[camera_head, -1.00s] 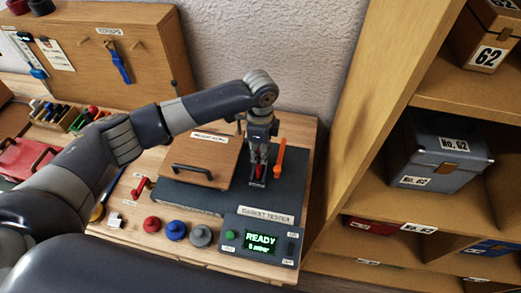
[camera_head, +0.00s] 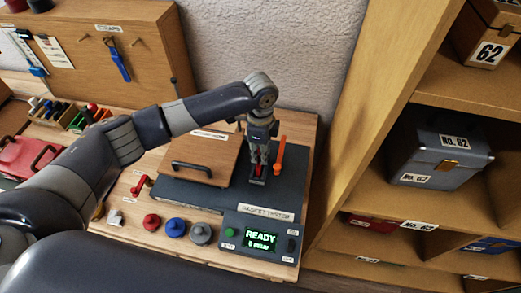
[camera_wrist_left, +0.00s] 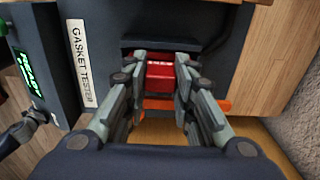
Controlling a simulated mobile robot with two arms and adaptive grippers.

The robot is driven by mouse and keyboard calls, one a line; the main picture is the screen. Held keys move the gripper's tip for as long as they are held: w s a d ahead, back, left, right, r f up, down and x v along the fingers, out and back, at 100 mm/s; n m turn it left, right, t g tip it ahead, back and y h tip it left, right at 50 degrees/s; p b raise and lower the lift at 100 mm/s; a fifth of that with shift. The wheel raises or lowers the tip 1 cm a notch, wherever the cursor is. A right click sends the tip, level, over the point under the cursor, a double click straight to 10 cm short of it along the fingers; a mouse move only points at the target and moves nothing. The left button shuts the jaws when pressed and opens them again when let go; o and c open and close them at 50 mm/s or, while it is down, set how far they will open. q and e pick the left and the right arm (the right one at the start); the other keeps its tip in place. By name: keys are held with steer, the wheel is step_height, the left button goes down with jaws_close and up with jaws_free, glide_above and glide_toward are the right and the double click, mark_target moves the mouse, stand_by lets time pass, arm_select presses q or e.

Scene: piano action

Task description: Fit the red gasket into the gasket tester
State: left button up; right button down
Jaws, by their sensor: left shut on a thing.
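My left gripper (camera_head: 257,173) is shut on the red gasket (camera_wrist_left: 160,74), a small red block between its two fingertips in the left wrist view. In the head view, the fingers point down at the right part of the gasket tester (camera_head: 192,198), beside its upright orange lever (camera_head: 279,155). The fingers partly hide this spot, and I cannot tell whether the gasket is seated. The tester's display (camera_head: 261,240) reads READY.
A brown wooden lid with a black handle (camera_head: 192,168) lies left of the gripper. Red (camera_head: 152,222), blue (camera_head: 176,229) and grey (camera_head: 201,233) knobbed pieces stand in front. A wall rises behind and a wooden shelf (camera_head: 350,150) stands right.

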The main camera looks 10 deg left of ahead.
arm_select(q)
steer(key=shift+f, duration=0.65)
stand_by(0.3)
steer(key=o, duration=1.1)
steer(key=shift+o, duration=1.3)
